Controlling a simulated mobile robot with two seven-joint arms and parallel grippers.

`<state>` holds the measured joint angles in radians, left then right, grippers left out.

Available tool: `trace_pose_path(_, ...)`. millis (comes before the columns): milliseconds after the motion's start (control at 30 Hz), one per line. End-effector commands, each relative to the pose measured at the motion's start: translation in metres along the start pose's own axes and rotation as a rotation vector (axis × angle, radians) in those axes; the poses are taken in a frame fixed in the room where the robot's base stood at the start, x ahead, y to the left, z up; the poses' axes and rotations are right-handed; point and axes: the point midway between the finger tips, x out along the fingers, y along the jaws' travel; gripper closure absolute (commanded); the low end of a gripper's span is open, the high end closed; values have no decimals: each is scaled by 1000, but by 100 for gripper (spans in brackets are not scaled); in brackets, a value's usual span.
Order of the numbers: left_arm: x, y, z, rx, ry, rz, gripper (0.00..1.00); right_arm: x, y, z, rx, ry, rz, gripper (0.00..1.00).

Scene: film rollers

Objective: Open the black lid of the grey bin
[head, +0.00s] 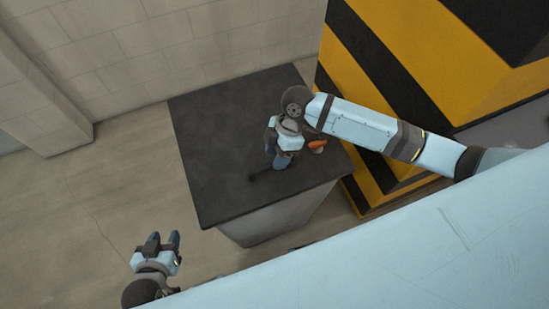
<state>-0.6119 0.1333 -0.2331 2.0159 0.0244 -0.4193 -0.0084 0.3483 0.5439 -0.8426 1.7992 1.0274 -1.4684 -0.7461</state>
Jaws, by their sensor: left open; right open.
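The grey bin (268,222) stands in the middle of the head view. Its black lid (215,130) lies flat over the top and looks shut. My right gripper (282,160) is open over the right part of the lid, fingers pointing down toward it. A dark bar-like shape, perhaps a handle or a shadow, shows on the lid just left of the fingers. I cannot tell whether the fingers touch the lid. My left gripper (164,243) is open and empty over the floor, left of the bin and apart from it.
A small orange-topped object (317,145) shows near the lid's right edge, partly behind my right arm. A large yellow and black striped block (400,50) stands close on the right. A pale block wall (180,50) is behind. The floor (90,200) at left is clear.

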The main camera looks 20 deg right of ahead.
Motion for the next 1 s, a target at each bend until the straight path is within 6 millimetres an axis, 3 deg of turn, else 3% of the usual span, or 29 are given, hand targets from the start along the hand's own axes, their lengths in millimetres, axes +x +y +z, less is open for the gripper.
trace_pose_path(200, 1, 0, -1, -2, 1, 0, 57, 19, 0, 0, 1, 0, 0, 54)
trace_pose_path(500, 1, 1, -1, -3, 2, 1, 57, 21, 0, 0, 0, 0, 1, 54)
trace_pose_path(567, 1, 1, -1, -3, 2, 1, 57, 21, 0, 0, 0, 0, 1, 65)
trace_pose_path(700, 1, 1, -1, -3, 2, 1, 57, 21, 0, 0, 0, 0, 1, 97)
trace_pose_path(1000, 0, 1, -4, -2, 4, 1, 57, 16, 3, -2, 0, -1, 2, 100)
